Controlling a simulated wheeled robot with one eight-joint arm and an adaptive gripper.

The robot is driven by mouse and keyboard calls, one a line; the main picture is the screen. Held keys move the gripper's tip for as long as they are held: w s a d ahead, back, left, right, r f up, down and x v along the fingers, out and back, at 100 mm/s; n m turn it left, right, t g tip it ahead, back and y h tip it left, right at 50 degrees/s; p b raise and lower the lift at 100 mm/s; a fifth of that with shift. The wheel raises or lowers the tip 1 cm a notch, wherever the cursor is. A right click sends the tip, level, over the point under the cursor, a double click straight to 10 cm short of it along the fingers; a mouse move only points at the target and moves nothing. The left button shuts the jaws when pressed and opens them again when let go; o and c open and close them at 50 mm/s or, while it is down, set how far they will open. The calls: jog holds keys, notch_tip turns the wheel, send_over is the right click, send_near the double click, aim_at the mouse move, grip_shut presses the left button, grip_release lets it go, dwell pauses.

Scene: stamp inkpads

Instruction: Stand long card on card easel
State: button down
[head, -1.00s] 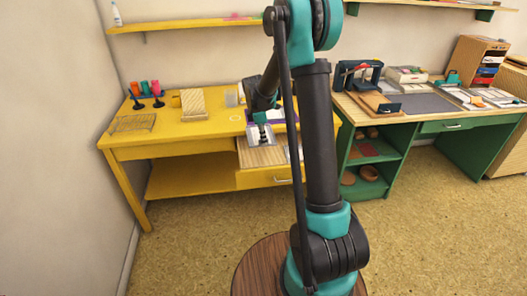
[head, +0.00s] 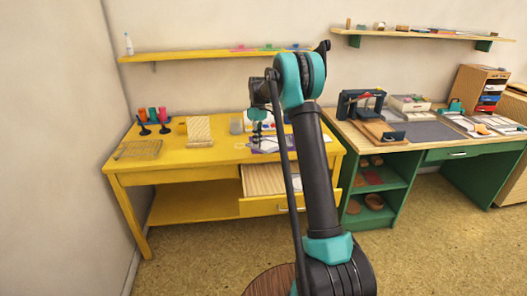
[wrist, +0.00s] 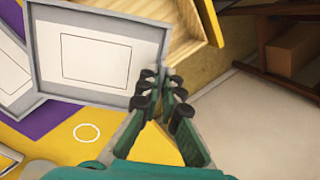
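A pale card (wrist: 95,18) with a grey border and a black outlined rectangle is large in the wrist view. My gripper (wrist: 163,88) has its dark-padded fingers close together around the card's right edge and appears shut on it. In the head view my gripper (head: 256,141) is over the yellow table, behind the open drawer; the card is hard to make out there. A slanted wooden stand (head: 198,130), apparently the card easel, stands on the table to the left of my gripper. Its front looks empty.
The yellow table's drawer (head: 268,207) is open. A purple mat (wrist: 60,115) and another white card (wrist: 12,75) lie under my gripper. A green workbench (head: 400,160) stands to the right.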

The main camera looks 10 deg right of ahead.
jog(key=w+a+r+m+t+y, duration=0.35)
jog(key=w+a+m, duration=0.3)
jog(key=m, duration=0.25)
jog(key=w+a+r+m+t+y, duration=0.25)
jog(key=w+a+m+t, duration=0.25)
jog(key=w+m, duration=0.35)
jog(key=w+a+r+m+t+h, duration=0.2)
jog(key=w+a+r+m+t, duration=0.1)
jog(key=a, duration=0.5)
jog(key=w+a+r+m+t+h, duration=0.2)
jog(key=w+a+r+m+t, duration=0.2)
jog(key=a, duration=0.5)
jog(key=shift+w+a+r+m+t, duration=0.15)
jog(key=shift+w+m+t, duration=0.15)
jog(key=shift+m+t, duration=0.8)
jog(key=shift+n, duration=0.25)
notch_tip(320, 180, down, 7)
jog(key=w, duration=0.2)
